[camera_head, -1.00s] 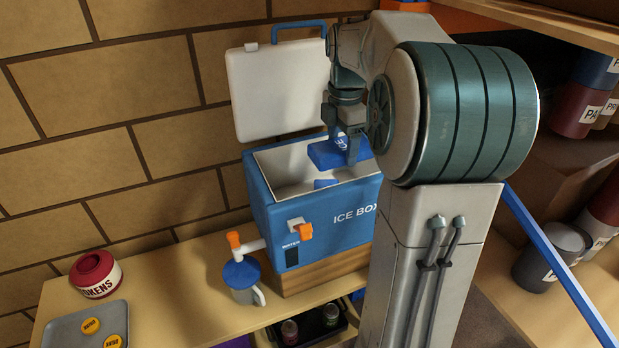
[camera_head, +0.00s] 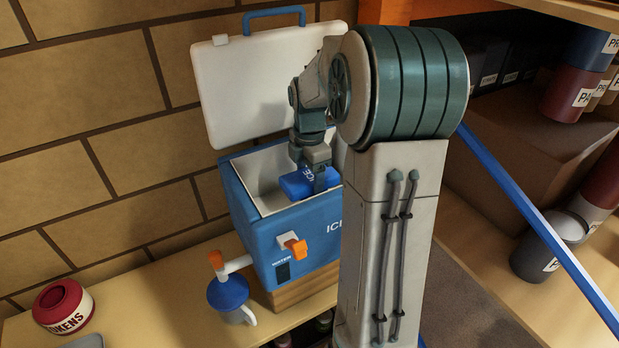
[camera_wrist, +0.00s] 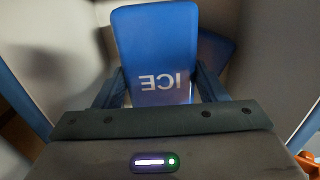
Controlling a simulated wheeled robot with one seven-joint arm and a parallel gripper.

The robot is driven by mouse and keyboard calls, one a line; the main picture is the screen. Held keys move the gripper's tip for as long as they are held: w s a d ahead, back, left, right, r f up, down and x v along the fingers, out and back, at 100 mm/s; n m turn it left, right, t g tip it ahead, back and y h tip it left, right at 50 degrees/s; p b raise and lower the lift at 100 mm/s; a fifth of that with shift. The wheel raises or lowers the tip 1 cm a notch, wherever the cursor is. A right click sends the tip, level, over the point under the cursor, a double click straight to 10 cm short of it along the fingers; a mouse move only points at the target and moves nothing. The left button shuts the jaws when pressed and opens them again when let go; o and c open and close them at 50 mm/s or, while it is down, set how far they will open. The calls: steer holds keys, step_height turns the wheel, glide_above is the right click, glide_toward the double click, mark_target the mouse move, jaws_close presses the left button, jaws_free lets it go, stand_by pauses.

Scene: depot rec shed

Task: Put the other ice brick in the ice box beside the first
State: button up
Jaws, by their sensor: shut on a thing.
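My gripper (camera_head: 318,180) is shut on a blue ice brick (camera_head: 297,184) at the mouth of the ice box (camera_head: 262,225). The brick, lettered ICE, also fills the middle of the wrist view (camera_wrist: 155,50), between my two fingers (camera_wrist: 160,92). The ice box is blue with a pale inside, and its white lid (camera_head: 250,85) stands open behind. In the wrist view another blue brick (camera_wrist: 215,52) lies lower inside the box, to the right of and partly behind the held one. My arm hides the box's right side in the head view.
A red tokens pot (camera_head: 63,306) is at the left of the bench. Shelves with dark and red tins (camera_head: 572,95) are at the right. A blue bar (camera_head: 530,215) slants across there.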

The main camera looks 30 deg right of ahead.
mark_target(310, 175)
steer(key=shift+f, duration=0.75)
steer(key=shift+f, duration=0.45)
steer(key=o, duration=1.2)
step_height(310, 175, up, 13)
steer(key=shift+b, duration=0.35)
